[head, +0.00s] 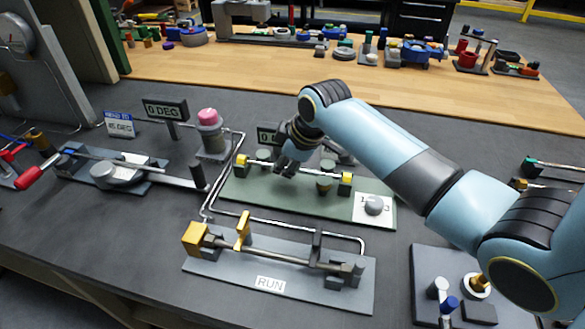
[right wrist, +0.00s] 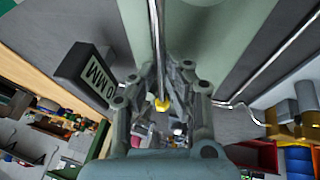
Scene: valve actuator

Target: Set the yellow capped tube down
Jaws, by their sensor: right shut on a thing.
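The yellow capped tube is a thin, light metal rod (head: 314,174) with a yellow cap at each end (head: 346,181). It lies across the green plate (head: 232,190), over dark posts. My right gripper (head: 288,166) reaches down from above and is shut on the tube's middle part, which its fingers partly hide. My left gripper is not in view.
A grey plate with a RUN label (head: 270,283) and a yellow-handled rod stands in front. A post with a pink top (head: 209,117) stands left of the green plate. A display sign (right wrist: 92,82) is close beside the gripper. Bent metal pipes (head: 290,226) run between the plates.

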